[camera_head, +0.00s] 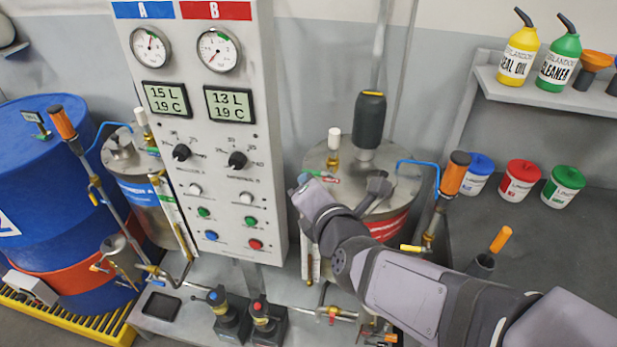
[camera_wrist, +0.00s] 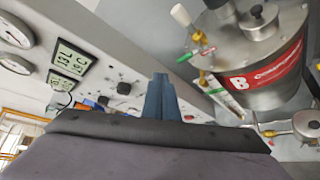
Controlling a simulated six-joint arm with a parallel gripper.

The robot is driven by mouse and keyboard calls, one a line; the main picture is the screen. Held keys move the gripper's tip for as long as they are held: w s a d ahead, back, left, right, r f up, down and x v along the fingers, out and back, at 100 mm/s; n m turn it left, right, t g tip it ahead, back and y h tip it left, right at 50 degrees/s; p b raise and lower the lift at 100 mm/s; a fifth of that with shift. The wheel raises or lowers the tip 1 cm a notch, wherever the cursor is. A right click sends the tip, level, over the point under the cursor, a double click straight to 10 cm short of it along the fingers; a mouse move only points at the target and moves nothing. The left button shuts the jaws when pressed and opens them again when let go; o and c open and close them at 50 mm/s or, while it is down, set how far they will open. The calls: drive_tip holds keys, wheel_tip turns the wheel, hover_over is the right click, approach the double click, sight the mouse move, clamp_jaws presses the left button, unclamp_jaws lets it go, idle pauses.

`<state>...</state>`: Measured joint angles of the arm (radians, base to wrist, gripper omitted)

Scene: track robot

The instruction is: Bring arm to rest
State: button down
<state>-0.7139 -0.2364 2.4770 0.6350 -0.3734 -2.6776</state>
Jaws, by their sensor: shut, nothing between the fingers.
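My arm reaches in from the lower right in the head view. My gripper (camera_wrist: 162,92) shows in the wrist view with its two blue fingers together and nothing between them. In the head view the fingertips cannot be made out clearly at the arm's far end. In that view the arm's end lies in front of the metal tank B (camera_head: 383,222) and just right of the control panel (camera_head: 212,130). Tank B, with its red label, also shows at the upper right of the wrist view (camera_wrist: 262,95). I cannot tell from these views whether the arm touches anything.
A blue drum (camera_head: 40,190) and a second metal tank (camera_head: 147,205) stand at left. Pipes and valves surround the tanks.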

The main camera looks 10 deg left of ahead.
drive_tip(key=shift+s, duration=0.15)
idle(0.5)
drive_tip(key=s+d+f+m+g+h, duration=0.2)
drive_tip(key=s+f+m+g, duration=0.7)
drive_tip(key=s+f+m, duration=0.9)
drive_tip(key=w+d+f+m+g+h, duration=0.15)
drive_tip(key=d+m, duration=0.45)
drive_tip(key=d, duration=0.6)
drive_tip(key=w+d+f+m+g+h, duration=0.1)
drive_tip(key=d+m+g+h, duration=0.15)
drive_tip(key=d+m, duration=0.65)
wheel_tip(320, 180, down, 38)
drive_tip(key=d+n+b, duration=0.2)
drive_tip(key=b, duration=3.5)
drive_tip(key=shift+d+r+n+t+h+b, duration=0.15)
drive_tip(key=shift+d+n+t+h+b, duration=0.15)
drive_tip(key=shift+n+b, duration=0.1)
